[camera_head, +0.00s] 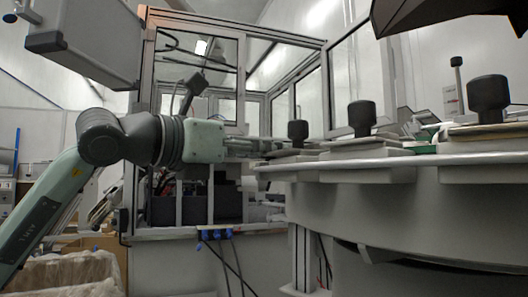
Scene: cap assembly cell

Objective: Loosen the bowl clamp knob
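My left arm comes in from the left, and its gripper (258,147) points right at the left edge of the large round grey bowl (400,215). Its fingers show side-on as thin grey bars, so I cannot tell how far apart they are. Black clamp knobs stand upright on flat plates along the bowl's top: a left knob (298,132), a middle knob (361,117) and a larger right knob (488,95). The left knob is closest to the gripper, slightly right of the fingertips; contact is not visible. My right gripper is not in view.
A framed glass enclosure (195,75) stands behind the gripper, with dark bins (228,203) inside. A grey box (85,45) hangs at upper left. A lined carton (70,270) is at lower left. A dark overhang (430,12) sits above the bowl at upper right.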

